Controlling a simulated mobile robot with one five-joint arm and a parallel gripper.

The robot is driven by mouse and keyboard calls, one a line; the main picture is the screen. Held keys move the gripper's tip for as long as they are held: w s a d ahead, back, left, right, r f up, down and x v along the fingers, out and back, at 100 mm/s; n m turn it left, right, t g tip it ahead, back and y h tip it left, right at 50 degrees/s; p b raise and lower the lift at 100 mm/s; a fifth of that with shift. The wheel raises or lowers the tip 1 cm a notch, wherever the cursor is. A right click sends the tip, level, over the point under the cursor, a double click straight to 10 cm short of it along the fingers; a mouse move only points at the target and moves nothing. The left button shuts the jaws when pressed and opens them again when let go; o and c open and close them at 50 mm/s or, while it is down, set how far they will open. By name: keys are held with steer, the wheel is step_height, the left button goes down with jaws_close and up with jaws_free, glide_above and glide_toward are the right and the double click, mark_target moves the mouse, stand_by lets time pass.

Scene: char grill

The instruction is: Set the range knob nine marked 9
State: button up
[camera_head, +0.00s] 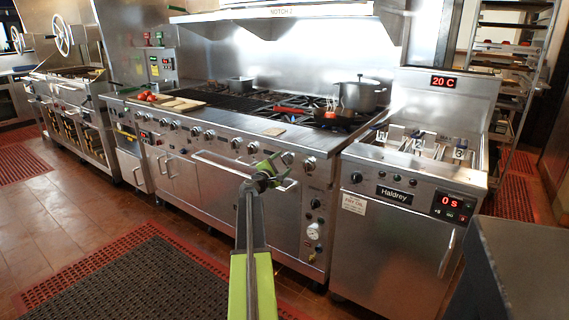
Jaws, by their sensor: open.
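The steel range (222,165) runs across the middle, with a row of several round knobs along its front panel. The knob numbers are too small to read, so I cannot tell which is marked 9. Two knobs, a right-hand one (309,165) and its neighbour (287,158), show just right of my gripper. Others, such as this knob (236,143), show to its left. My gripper (272,168) is green and dark, open and empty, in front of the panel's right part. It hides a little of the panel and the oven handle. I see no clear contact with a knob.
A fryer (390,230) with red displays stands right of the range. The oven handle (222,165) sticks out below the knobs. A dark grey block (520,265) fills the lower right. Floor mats lie left.

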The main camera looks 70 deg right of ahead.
steer(key=shift+s+d, duration=0.1)
steer(key=shift+d, duration=0.8)
steer(key=c, duration=1.4)
